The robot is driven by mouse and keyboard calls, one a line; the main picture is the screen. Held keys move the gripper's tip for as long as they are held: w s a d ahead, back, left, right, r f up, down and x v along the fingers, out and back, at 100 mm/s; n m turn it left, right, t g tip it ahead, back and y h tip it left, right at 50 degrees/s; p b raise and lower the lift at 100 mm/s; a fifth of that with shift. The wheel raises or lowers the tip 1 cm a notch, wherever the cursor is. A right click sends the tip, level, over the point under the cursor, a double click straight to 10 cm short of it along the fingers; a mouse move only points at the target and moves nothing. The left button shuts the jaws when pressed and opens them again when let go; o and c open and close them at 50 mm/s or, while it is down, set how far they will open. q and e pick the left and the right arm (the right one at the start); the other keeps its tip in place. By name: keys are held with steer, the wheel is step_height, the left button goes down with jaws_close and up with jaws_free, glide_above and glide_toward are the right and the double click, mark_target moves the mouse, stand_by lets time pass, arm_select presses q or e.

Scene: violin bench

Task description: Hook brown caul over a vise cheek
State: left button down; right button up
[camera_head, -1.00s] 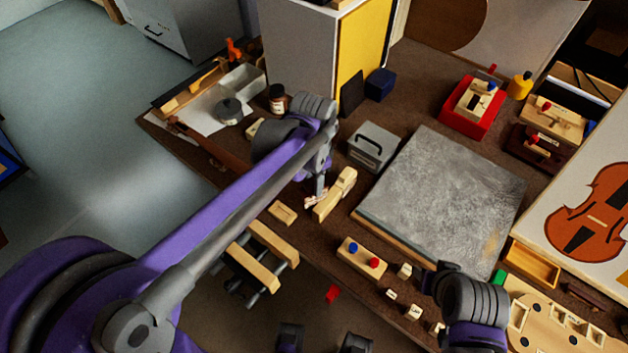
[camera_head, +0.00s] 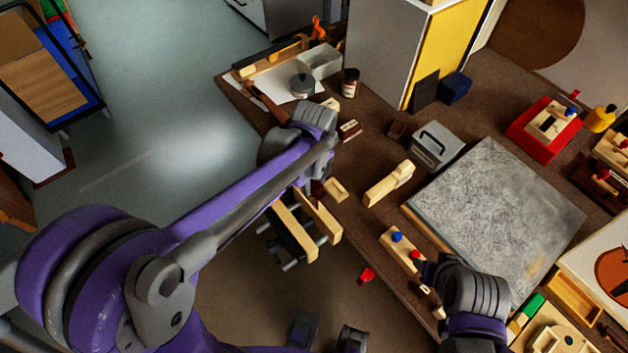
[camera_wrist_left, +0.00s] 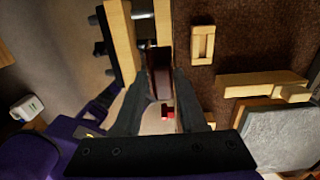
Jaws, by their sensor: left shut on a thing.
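My left gripper (camera_head: 318,186) is over the vise at the bench's front edge, its fingers partly hidden by the arm. In the left wrist view the left gripper (camera_wrist_left: 158,95) is shut on the dark red-brown caul (camera_wrist_left: 158,62). The caul also shows in the head view (camera_head: 318,192). The vise has two pale wooden cheeks: the outer cheek (camera_head: 294,232) and the inner cheek (camera_head: 322,220). The caul is close to the inner cheek (camera_wrist_left: 163,22); I cannot tell whether they touch. My right gripper (camera_head: 426,268) is near the front edge, its jaw opening unclear.
A small pale wooden frame (camera_head: 336,190) and a pale wooden block (camera_head: 388,184) lie beside the vise. A grey slab (camera_head: 500,215) and a grey box with a handle (camera_head: 436,146) stand farther right. A red object (camera_head: 366,275) shows below the bench edge.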

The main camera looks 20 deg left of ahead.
mark_target(314, 202)
arm_select(q)
steer(key=shift+f, duration=0.15)
arm_select(e)
steer(key=shift+f, duration=0.15)
arm_select(q)
step_height(314, 202, down, 5)
steer(key=b, duration=0.3)
steer(key=shift+b, duration=0.4)
step_height(314, 202, down, 5)
steer(key=b, duration=0.3)
steer(key=shift+b, duration=0.3)
arm_select(e)
steer(key=f, duration=0.2)
steer(key=s+f, duration=0.1)
steer(key=f, duration=0.4)
steer(key=shift+s+f, duration=0.15)
steer(key=shift+f, duration=0.25)
arm_select(q)
steer(key=shift+w+d+f+b, duration=0.15)
steer(key=shift+f+b, duration=0.1)
steer(key=shift+b, duration=0.05)
arm_select(e)
steer(key=shift+f, duration=0.3)
arm_select(q)
steer(key=shift+c, duration=1.9)
jaws_free()
